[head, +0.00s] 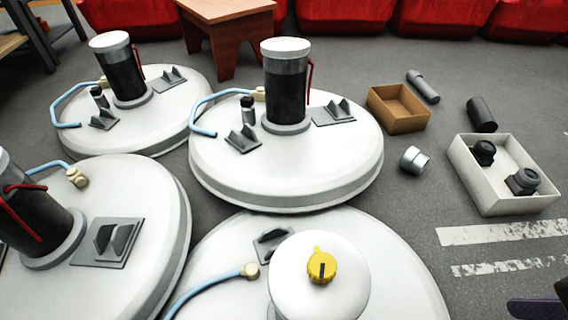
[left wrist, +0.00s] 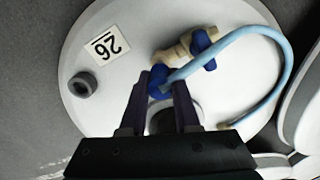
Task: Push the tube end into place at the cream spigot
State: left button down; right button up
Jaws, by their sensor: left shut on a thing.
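In the left wrist view my left gripper (left wrist: 160,82) is shut at the end of a light blue tube (left wrist: 247,34), with a dark blue part showing at its fingertips. The tube curves away to the right across a white round lid. The cream spigot (left wrist: 176,52), with a dark blue part on it, is just beyond the fingertips. The tube passes close to the spigot. The fingers hide the tube end, so I cannot tell whether it touches or sits on the spigot. My left gripper is not in the head view. A dark purple part, seemingly my right gripper (head: 535,308), shows at the lower right; its opening is hidden.
In the head view several white tanks (head: 345,180) stand close together. A brown box (head: 373,100) and a white box (head: 480,193) lie right, on grey floor.

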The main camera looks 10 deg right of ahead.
pick_arm(q)
jog(key=shift+f, duration=0.1)
jog(key=shift+f+b, duration=1.15)
jog(key=shift+f, duration=0.05)
jog(key=shift+c, duration=0.4)
grip_release()
jog(key=shift+r, duration=0.1)
notch_tip(320, 180, up, 9)
jog(key=p, duration=0.9)
jog(key=shift+f, duration=0.25)
